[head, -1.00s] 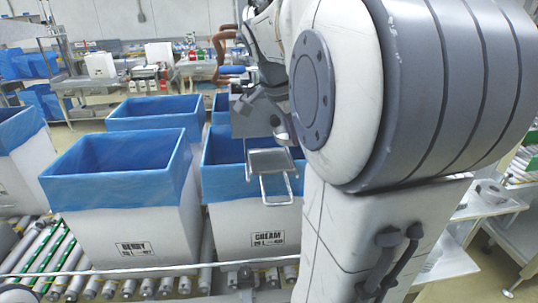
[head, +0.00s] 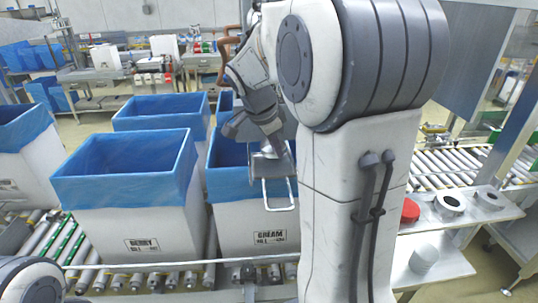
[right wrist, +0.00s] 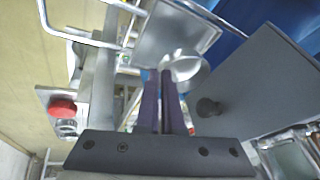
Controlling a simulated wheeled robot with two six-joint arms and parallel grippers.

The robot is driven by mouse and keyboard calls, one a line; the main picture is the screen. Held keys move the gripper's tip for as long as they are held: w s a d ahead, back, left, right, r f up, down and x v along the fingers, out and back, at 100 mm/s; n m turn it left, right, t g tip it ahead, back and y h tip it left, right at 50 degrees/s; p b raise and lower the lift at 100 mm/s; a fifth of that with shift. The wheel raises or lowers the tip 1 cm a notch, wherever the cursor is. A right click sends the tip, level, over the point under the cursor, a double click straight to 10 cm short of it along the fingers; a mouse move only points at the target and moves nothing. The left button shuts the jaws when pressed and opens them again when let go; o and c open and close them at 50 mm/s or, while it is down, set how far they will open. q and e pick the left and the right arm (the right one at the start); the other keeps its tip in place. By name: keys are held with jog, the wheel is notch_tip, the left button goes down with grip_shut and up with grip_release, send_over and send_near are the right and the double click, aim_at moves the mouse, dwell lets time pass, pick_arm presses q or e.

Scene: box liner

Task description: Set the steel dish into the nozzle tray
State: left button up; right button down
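The steel dish (right wrist: 190,70) is a small round shiny cup in the right wrist view. My right gripper (right wrist: 168,78) has its two dark fingers close together on the near edge of the dish. In the head view my right gripper (head: 268,143) is above the nozzle tray (head: 272,168), a small grey plate with a wire loop at the front of the CREAM box. The tray also shows in the right wrist view (right wrist: 170,35), just beyond the dish. The dish overlaps the tray there; I cannot tell whether they touch. My left gripper is out of view.
Blue-lined BERRY (head: 140,215) and CREAM (head: 235,220) boxes stand on the roller conveyor. A rail runs along its front. At right, a shelf holds a red round item (head: 410,211) and steel rings (head: 450,204); a grey cup (head: 424,258) stands below.

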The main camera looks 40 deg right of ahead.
aim_at(279, 169)
notch_tip(279, 169, down, 4)
jog(key=shift+p, duration=0.65)
jog(key=shift+f, duration=0.15)
jog(key=c, duration=1.3)
grip_release()
jog(key=shift+c, duration=0.2)
